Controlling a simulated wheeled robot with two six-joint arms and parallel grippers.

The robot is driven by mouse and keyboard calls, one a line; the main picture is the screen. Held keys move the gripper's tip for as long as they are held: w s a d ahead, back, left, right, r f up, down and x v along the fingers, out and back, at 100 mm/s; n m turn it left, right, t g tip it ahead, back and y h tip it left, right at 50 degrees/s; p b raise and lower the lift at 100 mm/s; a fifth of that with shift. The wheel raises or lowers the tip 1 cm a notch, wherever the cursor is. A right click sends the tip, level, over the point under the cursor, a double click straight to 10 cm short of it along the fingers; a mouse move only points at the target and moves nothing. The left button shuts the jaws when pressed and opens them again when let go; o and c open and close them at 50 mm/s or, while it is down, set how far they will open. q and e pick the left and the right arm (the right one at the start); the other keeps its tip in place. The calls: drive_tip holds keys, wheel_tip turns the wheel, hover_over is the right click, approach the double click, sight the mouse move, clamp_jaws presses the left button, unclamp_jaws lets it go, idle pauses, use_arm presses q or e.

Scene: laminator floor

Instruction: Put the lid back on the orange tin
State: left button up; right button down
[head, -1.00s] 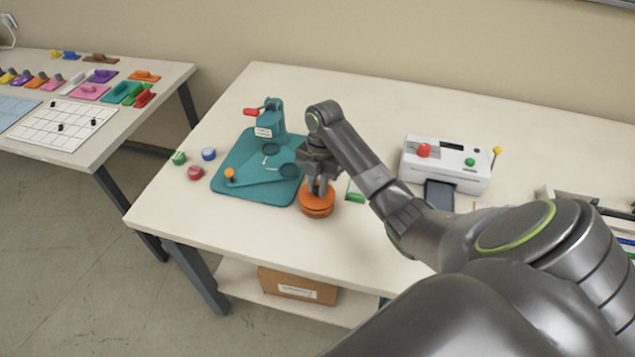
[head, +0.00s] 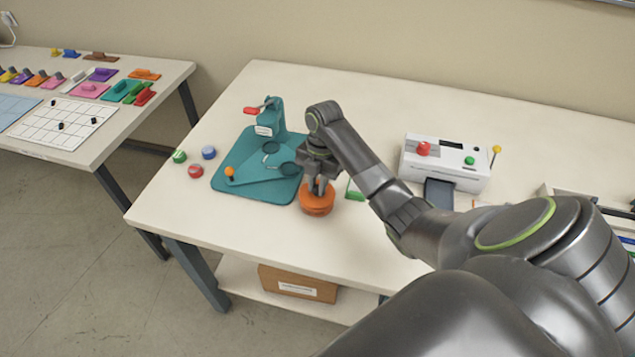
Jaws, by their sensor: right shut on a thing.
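The orange tin (head: 317,210) stands on the white table, just right of the teal mat. Its orange lid (head: 309,196) is on top of it; the two look in contact and level, though the seam is too small to judge how well it is seated. My right gripper (head: 319,187) points down from above and is shut on the lid, its fingers hiding part of the lid's top. My left gripper is not in view.
A teal mat (head: 233,187) with a teal press (head: 270,119) lies left of the tin. A small green thing (head: 354,191) is close on the right, partly behind my arm. A white laminator (head: 445,164) stands further right. The table front is clear.

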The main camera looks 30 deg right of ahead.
drive_tip(key=shift+f+p, duration=0.15)
drive_tip(key=shift+p, duration=0.7)
idle(1.8)
drive_tip(key=c, duration=1.3)
unclamp_jaws()
drive_tip(key=shift+o, duration=0.6)
drive_tip(key=o, duration=0.4)
wheel_tip(320, 180, up, 7)
drive_tip(key=p, duration=0.7)
